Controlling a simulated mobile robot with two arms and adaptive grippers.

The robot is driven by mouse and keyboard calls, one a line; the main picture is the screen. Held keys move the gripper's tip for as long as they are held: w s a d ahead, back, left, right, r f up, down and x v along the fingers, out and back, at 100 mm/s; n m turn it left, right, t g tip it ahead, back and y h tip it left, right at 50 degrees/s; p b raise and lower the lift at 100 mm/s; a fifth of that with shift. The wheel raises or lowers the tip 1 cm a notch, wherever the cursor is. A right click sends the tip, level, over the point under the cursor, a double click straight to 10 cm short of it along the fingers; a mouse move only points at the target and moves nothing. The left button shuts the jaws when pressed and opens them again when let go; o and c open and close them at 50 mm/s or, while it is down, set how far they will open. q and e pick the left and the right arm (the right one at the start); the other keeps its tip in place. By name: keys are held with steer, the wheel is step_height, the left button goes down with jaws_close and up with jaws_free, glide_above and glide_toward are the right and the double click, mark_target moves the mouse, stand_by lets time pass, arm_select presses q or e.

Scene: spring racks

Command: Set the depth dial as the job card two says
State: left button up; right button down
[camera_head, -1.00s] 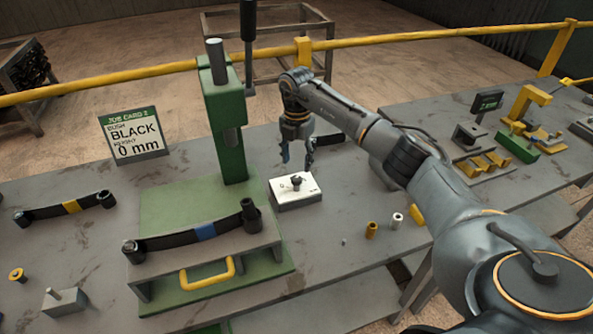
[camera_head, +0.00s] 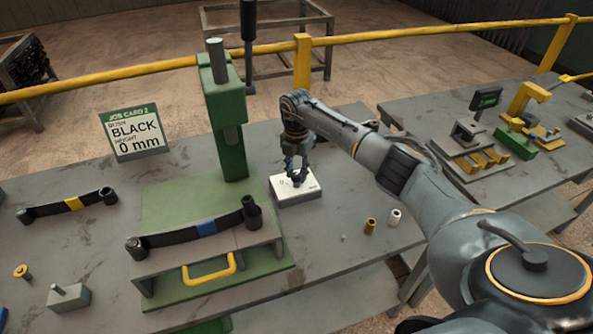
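The job card two (camera_head: 134,132) stands at the back left of the bench and reads bush BLACK, height 0 mm. The depth dial (camera_head: 297,191) is a small box with a white top, right of the green press. My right gripper (camera_head: 297,180) points down right over the middle of the dial's top, where the black knob sits. Its fingers hide the knob, and I cannot tell whether they are closed on it. The dial's pointer setting cannot be read. My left gripper is not in view.
The green press (camera_head: 227,130) stands just left of the dial. A leaf spring with a blue band (camera_head: 205,229) lies on the press fixture. A yellow rail (camera_head: 420,38) runs behind.

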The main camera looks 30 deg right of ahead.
steer(key=shift+n, duration=0.3)
steer(key=n+b, duration=0.2)
steer(key=n, duration=0.1)
steer(key=shift+f, duration=0.1)
steer(key=n+b, duration=0.3)
steer(key=n, duration=0.3)
steer(key=shift+w+n, duration=0.1)
steer(key=shift+n, duration=0.3)
steer(key=n+b, duration=0.2)
steer(key=n, duration=0.3)
steer(key=n+b, duration=0.1)
steer(key=n, duration=0.3)
steer(key=shift+a, duration=0.1)
steer(key=shift+r+n, duration=0.2)
steer(key=shift+n, duration=0.2)
steer(key=c, duration=1)
jaws_free()
